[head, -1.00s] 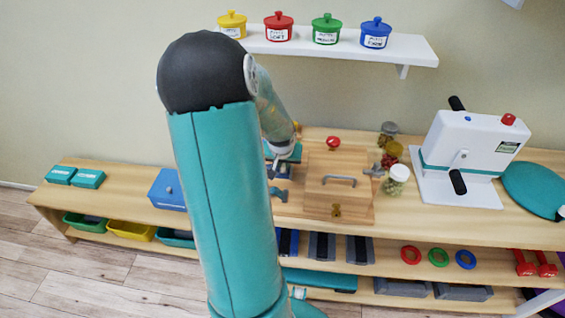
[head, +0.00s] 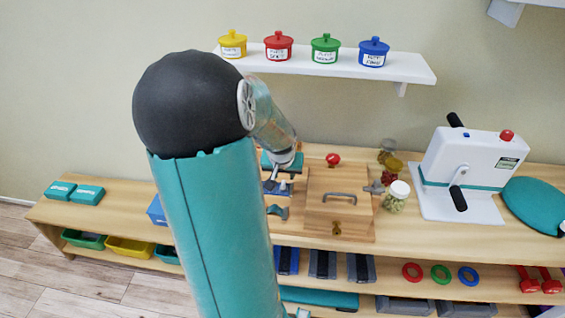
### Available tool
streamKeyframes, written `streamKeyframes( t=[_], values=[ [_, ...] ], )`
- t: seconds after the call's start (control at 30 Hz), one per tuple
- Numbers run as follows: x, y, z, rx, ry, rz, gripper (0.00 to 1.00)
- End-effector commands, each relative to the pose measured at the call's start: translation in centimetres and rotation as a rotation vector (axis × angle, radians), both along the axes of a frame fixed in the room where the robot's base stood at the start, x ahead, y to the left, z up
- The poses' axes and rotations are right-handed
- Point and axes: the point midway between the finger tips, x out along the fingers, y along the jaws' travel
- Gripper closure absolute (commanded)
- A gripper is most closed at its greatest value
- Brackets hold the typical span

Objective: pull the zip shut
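A wooden board (head: 325,212) with a grey handle, a brass latch and a red knob lies on the bench in the head view. My gripper (head: 271,184) points down beside the board's left edge, over a small blue and grey patch. A teal piece (head: 277,211) lies just in front of it. The zip and its pull cannot be made out; they are too small or hidden by my arm. The fingers are too small to show whether they are open, or whether they touch anything.
Jars (head: 396,196) stand right of the board, and a white machine with black handles (head: 468,173) stands further right. A wall shelf (head: 400,70) with several coloured pots hangs above. Teal boxes (head: 87,195) sit at the bench's left end.

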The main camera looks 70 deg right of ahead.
Motion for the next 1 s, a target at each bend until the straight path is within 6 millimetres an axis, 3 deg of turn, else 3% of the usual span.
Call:
streamKeyframes(
  t=[0.3,0.5,1.0],
  values=[
    [-0.1,2.1,5.1,-0.002,-0.003,0.004,0.65],
    [-0.3,2.9,7.1,-0.001,-0.002,0.001,0.65],
    [-0.5,3.2,7.6,0.001,0.001,-0.003,0.65]
  ],
)
